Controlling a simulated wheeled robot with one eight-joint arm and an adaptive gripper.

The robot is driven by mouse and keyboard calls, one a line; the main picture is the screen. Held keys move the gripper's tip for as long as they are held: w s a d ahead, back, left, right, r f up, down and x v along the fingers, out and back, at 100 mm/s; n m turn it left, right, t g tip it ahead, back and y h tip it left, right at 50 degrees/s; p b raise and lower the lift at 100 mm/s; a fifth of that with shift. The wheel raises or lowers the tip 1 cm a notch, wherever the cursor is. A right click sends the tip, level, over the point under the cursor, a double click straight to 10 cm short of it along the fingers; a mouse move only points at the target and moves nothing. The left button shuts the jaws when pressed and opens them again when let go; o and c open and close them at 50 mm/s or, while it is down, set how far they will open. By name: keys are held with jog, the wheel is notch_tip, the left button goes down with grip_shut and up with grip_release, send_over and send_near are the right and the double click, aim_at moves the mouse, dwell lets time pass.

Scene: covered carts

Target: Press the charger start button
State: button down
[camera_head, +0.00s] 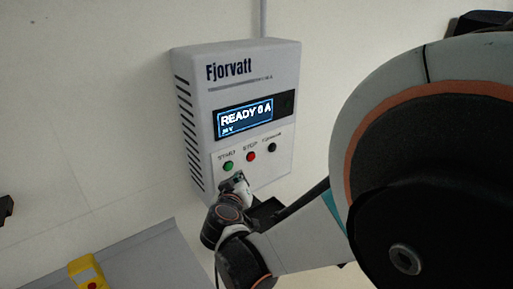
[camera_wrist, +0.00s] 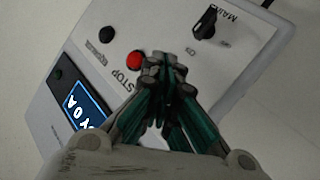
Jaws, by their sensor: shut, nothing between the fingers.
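The charger (camera_head: 187,62) is a pale box on the wall, marked Fjorvatt. Its screen (camera_head: 245,117) reads READY 0 A. The green START button (camera_head: 228,166) sits on the lower left of its front, beside the red STOP button (camera_head: 250,156). My gripper (camera_head: 235,181) is shut and empty, just below the START button. In the wrist view, my fingertips (camera_wrist: 162,65) are close to the red STOP button (camera_wrist: 135,60), and the green button is hidden behind the fingers. I cannot tell whether the fingertips touch the panel.
A black button (camera_head: 271,147) lies right of STOP. A black MAINS knob (camera_wrist: 205,22) shows in the wrist view. A conduit (camera_head: 263,18) runs up from the box. A yellow object (camera_head: 88,271) lies on a grey surface at lower left. The wall left of the charger is clear.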

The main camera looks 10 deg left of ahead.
jog(key=shift+w+a, duration=0.6)
jog(key=shift+a, duration=0.1)
dwell(1.1)
jog(key=shift+w+a, duration=0.25)
jog(key=shift+a, duration=0.05)
jog(key=shift+w+a+b, duration=0.3)
jog(key=shift+a+b, duration=0.05)
dwell(0.9)
dwell(0.3)
jog(key=shift+s+d, duration=0.6)
jog(key=shift+d, duration=0.05)
